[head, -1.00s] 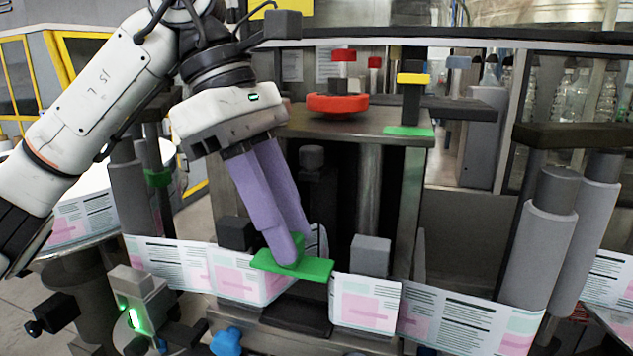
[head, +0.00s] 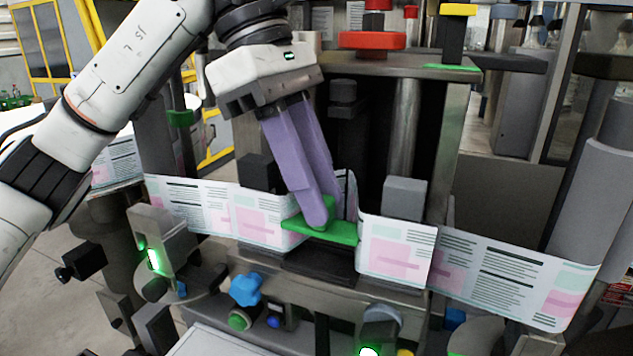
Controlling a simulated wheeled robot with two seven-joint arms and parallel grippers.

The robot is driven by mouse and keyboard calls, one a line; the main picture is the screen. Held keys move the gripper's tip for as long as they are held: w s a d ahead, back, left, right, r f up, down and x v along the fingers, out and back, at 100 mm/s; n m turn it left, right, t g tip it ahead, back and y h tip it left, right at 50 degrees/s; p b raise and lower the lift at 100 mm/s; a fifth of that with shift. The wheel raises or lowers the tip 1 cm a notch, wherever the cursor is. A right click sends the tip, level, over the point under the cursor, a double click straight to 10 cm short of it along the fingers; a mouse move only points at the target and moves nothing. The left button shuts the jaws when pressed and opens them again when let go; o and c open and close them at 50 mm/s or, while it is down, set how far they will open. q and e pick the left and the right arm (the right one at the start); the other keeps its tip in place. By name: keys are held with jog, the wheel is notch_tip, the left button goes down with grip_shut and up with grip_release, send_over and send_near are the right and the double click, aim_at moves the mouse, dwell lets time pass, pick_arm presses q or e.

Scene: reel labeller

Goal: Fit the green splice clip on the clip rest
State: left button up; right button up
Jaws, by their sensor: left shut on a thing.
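The green splice clip (head: 335,232) is a flat plate with a raised grip, in the middle of the head view. My left gripper (head: 318,222) comes down from the upper left, its purple fingers shut on the clip's raised part. The clip lies in the gap between two printed label web ends (head: 395,250), over a dark block (head: 312,262). I cannot tell whether it touches the block or hovers just above it. The clip rest is not clearly identifiable; a flat green patch (head: 452,67) lies on the housing top. My right gripper is not in view.
Two grey blocks, one dark (head: 257,172) and one light (head: 405,198), flank the gap behind the web. A red handwheel (head: 372,40) sits on the housing. A blue knob (head: 246,289) and a lit sensor (head: 150,255) stand in front. Grey rollers (head: 590,205) stand at right.

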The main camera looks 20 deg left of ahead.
pick_arm(q)
jog(key=shift+f, duration=0.1)
jog(key=shift+f+b, duration=1.4)
jog(key=shift+f, duration=0.55)
jog(key=shift+f, duration=0.45)
dwell(0.9)
jog(key=o, duration=1.1)
